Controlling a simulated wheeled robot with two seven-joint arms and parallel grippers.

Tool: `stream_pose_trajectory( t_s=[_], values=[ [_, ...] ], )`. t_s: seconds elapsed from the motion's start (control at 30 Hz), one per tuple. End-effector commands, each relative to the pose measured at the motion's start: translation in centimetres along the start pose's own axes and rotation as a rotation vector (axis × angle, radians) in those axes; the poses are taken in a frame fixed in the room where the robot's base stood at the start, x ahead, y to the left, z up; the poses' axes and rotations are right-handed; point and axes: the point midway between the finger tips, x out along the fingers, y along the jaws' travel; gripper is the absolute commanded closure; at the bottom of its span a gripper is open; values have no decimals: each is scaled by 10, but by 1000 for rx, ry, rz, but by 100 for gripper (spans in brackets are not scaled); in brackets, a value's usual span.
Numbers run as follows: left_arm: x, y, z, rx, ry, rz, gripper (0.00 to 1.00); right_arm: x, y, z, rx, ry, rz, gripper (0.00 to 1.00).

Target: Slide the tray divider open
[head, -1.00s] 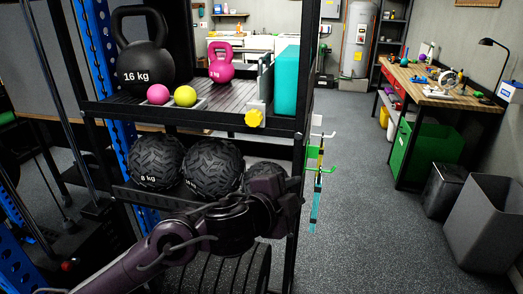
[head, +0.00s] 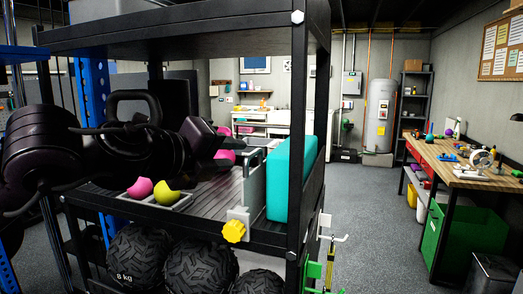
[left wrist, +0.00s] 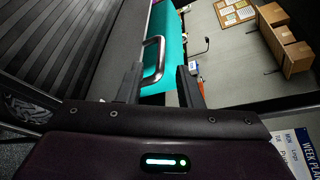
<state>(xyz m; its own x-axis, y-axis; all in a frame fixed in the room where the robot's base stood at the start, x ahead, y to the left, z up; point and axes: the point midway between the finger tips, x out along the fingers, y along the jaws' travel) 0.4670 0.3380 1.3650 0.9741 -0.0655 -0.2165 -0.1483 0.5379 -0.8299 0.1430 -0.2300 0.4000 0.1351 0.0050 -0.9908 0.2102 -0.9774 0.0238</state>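The tray divider (head: 254,182) is a grey upright panel on the shelf, beside a teal block (head: 292,180). A yellow knob (head: 233,231) on a pale bracket sits at the shelf's front edge by it. In the left wrist view a silver bar handle (left wrist: 154,58) stands out from a grey panel, in front of the teal block. My left gripper (head: 220,141) is over the shelf, left of the divider. In the left wrist view its two fingers (left wrist: 160,88) are apart with nothing clearly held; the handle appears between and beyond them. My right gripper is not in view.
A pink ball (head: 140,188) and a yellow-green ball (head: 167,193) sit on the shelf below my left arm. A kettlebell is partly hidden behind the arm. An upper shelf (head: 190,38) and a black front post (head: 299,130) frame the space. Textured balls (head: 197,270) lie underneath.

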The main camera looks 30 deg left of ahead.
Motion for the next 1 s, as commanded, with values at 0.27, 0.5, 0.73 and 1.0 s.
stream_pose_trajectory(
  t_s=[0.27, 0.5, 0.73, 1.0],
  values=[
    [45, -3, 0, -5, 6, 1, 68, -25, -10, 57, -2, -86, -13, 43],
    [69, -1, -1, -2, 4, 0, 68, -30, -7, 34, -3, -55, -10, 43],
    [71, 0, -1, -2, 1, 0, 68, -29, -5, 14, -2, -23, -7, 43],
    [71, 0, -1, -2, 2, 0, 95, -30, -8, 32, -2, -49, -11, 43]
  ],
)
